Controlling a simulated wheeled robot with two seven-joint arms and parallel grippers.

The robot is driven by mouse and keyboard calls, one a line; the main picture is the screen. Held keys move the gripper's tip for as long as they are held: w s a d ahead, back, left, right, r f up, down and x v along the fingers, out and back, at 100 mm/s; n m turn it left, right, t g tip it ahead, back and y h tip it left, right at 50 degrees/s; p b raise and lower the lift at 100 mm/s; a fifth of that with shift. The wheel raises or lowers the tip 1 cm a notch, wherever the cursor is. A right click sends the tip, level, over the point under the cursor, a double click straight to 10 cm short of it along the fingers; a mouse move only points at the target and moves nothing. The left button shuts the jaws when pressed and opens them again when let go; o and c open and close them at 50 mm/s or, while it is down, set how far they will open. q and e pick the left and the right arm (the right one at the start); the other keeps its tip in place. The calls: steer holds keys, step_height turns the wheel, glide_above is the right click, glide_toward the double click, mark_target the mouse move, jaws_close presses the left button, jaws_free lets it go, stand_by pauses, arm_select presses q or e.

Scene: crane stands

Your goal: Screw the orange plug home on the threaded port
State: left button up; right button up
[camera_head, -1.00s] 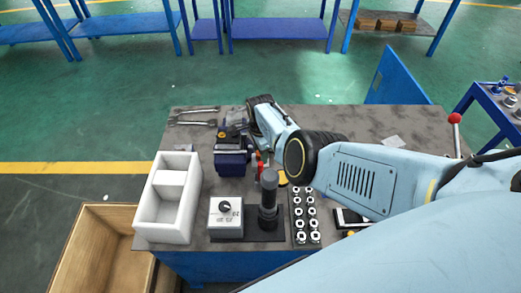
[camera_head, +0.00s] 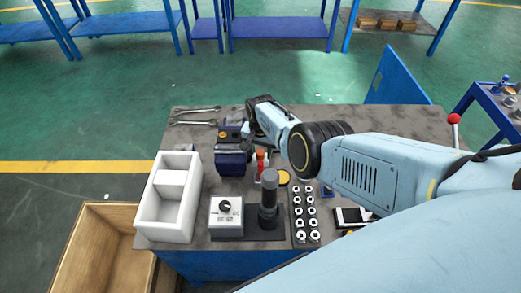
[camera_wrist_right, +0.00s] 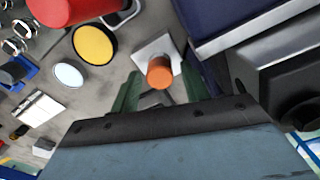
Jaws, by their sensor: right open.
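The orange plug (camera_wrist_right: 159,72) shows in the right wrist view, with its round end toward the camera, over a pale square piece (camera_wrist_right: 158,52). I cannot see any thread, and cannot tell how deep the plug sits. My right gripper (camera_wrist_right: 160,90) is open, with one green finger on each side of the plug; I cannot tell whether they touch it. In the head view the right gripper (camera_head: 246,130) is beside the dark blue vise (camera_head: 232,162), and my wrist partly hides it. I cannot make out the plug there for sure. My left gripper is out of view.
A red-handled tool (camera_head: 260,156) and a yellow disc (camera_head: 284,177) are close to my right forearm. A dark upright cylinder (camera_head: 269,190), a grey dial box (camera_head: 226,218), a socket rack (camera_head: 304,215) and a white bin (camera_head: 168,210) fill the front. Wrenches (camera_head: 195,115) lie at the back left.

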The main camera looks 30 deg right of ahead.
steer(key=shift+n, duration=0.9)
jaws_close()
steer(key=m, duration=0.5)
steer(key=shift+a, duration=0.1)
steer(key=shift+m, duration=0.6)
steer(key=m, duration=0.4)
